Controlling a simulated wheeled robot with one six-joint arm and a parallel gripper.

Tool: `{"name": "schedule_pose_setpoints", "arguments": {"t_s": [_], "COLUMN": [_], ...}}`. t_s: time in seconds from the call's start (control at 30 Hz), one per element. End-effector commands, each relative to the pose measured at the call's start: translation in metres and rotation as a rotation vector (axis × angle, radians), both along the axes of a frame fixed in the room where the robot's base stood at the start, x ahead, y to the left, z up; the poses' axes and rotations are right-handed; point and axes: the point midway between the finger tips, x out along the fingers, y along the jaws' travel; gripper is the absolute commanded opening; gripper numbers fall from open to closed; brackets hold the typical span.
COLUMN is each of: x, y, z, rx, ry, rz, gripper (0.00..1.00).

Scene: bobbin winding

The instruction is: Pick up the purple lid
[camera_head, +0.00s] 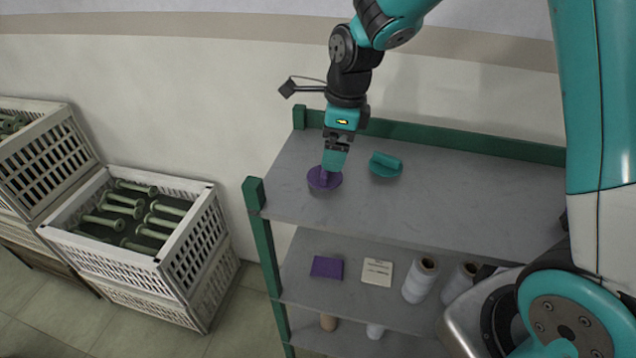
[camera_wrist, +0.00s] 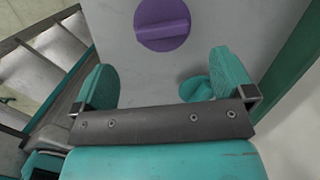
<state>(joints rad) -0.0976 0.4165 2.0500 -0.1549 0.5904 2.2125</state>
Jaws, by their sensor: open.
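The purple lid (camera_head: 323,182) is round with a raised bar handle and sits on the grey top shelf near its left end. It also shows at the top of the wrist view (camera_wrist: 162,24), ahead of the fingers. My gripper (camera_head: 334,160) points down close above the lid in the head view, partly overlapping its far edge. In the wrist view my gripper (camera_wrist: 165,80) has its two teal fingers wide apart, with nothing held between them.
A teal lid (camera_head: 385,166) lies right of the purple lid on the top shelf (camera_head: 440,210). A green rail (camera_head: 450,140) runs along the back. White crates (camera_head: 190,255) stand left.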

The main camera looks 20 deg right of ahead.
Motion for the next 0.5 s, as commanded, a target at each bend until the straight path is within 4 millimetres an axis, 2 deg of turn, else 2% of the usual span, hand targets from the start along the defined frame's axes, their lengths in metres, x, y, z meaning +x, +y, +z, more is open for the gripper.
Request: {"name": "schedule_pose_setpoints", "arguments": {"t_s": [0.03, 0.37, 0.5], "x": [0.001, 0.003, 0.007], "y": [0.001, 0.005, 0.008], "z": [-0.016, -0.031, -0.049], "rx": [0.000, -0.001, 0.000], "ry": [0.000, 0.000, 0.001], "rz": [0.001, 0.000, -0.001], "gripper": [1.00, 1.00, 1.00]}}
